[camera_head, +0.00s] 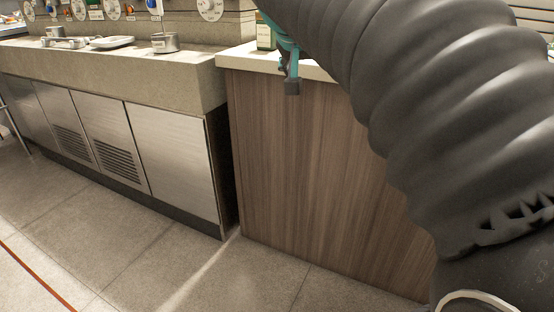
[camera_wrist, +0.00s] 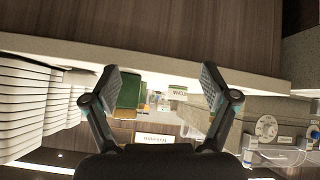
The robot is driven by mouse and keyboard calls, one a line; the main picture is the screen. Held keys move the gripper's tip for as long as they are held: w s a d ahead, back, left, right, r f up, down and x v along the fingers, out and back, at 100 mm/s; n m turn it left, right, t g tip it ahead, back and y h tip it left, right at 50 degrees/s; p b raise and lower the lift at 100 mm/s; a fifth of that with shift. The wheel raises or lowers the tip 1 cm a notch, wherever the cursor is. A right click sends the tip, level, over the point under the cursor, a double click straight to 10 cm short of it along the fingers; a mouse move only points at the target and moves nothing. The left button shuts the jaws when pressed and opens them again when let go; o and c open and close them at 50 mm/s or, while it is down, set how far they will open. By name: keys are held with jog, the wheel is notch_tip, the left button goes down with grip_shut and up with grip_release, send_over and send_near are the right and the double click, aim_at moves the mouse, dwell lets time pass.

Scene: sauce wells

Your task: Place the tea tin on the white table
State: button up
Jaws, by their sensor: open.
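A dark green tin, which looks like the tea tin (camera_head: 264,36), stands on the pale top of a wood-fronted counter (camera_head: 236,58) in the head view. In the wrist view the green tin (camera_wrist: 130,92) shows beyond and close to the left finger; I cannot tell whether they touch. My gripper (camera_wrist: 162,84) is open, its two fingers spread wide with nothing clasped. In the head view my gripper (camera_head: 290,70) is at the counter's front edge, just right of the tin, partly hidden by my arm. I cannot tell which surface is the white table.
A grey stone counter (camera_head: 110,68) with metal doors runs to the left and carries a metal pot (camera_head: 165,42) and other cookware. In the wrist view, stacked white slats (camera_wrist: 25,105) stand at left and a small sign (camera_wrist: 152,138) lies below centre.

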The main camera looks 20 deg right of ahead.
jog(key=s+a+f+n+y, duration=0.2)
jog(key=s+a+f, duration=0.3)
jog(key=f, duration=0.3)
jog(key=s+a+f+n+y, duration=0.2)
jog(key=s+a+f, duration=0.3)
jog(key=s+f, duration=0.2)
jog(key=s+a+f+n+y, duration=0.3)
jog(key=s+a+f, duration=0.2)
jog(key=f, duration=0.5)
jog(key=shift+s+a+f, duration=0.25)
jog(key=shift+s, duration=0.85)
